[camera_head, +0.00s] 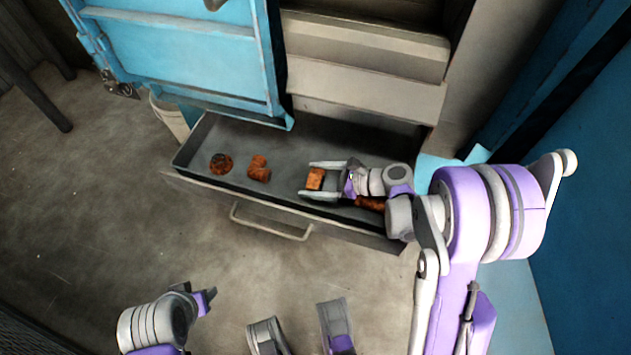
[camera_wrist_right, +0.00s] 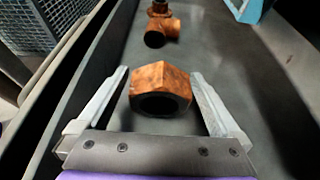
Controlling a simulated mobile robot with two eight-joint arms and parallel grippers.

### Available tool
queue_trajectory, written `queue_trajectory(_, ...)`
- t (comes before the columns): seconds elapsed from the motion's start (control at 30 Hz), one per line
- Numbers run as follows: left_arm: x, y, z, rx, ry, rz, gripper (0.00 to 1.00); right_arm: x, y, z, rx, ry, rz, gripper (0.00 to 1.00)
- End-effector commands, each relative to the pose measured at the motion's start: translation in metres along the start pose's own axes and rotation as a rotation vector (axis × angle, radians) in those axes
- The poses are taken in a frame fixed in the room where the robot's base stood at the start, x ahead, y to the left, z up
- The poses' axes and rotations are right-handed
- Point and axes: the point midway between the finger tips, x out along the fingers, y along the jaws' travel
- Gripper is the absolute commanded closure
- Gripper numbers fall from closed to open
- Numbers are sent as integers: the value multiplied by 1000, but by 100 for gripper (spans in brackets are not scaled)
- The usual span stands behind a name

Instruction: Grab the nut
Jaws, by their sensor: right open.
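The nut (camera_head: 315,179) is a rusty orange-brown hexagonal piece with a dark hole, lying in the open grey drawer. My right gripper (camera_head: 308,180) is open, with its two fingers on either side of the nut. In the right wrist view the nut (camera_wrist_right: 160,88) sits between the spread fingers (camera_wrist_right: 159,74), with a visible gap on each side. My left gripper (camera_head: 205,299) shows small at the lower left, away from the drawer; its jaws are not clear.
A rusty tee-like fitting (camera_head: 259,168) and a round rusty part (camera_head: 221,163) lie farther left in the drawer (camera_head: 200,140). Another rusty part (camera_head: 369,203) is partly hidden under my right wrist. A blue door (camera_head: 180,55) stands open above; a handle (camera_head: 270,226) sticks out in front.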

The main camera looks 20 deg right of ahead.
Motion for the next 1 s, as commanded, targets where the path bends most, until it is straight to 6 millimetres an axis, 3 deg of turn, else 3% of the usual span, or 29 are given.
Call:
queue_trajectory(0.17,7,0,2,0,-2,0,50,26,0,-3,0,1,2,0)
queue_trajectory(0.4,6,0,2,0,-2,0,50,27,0,-2,0,1,0,2)
queue_trajectory(0.9,6,0,2,0,-2,0,50,27,0,-2,0,1,0,92)
queue_trajectory(1.0,6,0,2,0,-2,0,50,27,0,-2,0,1,0,100)
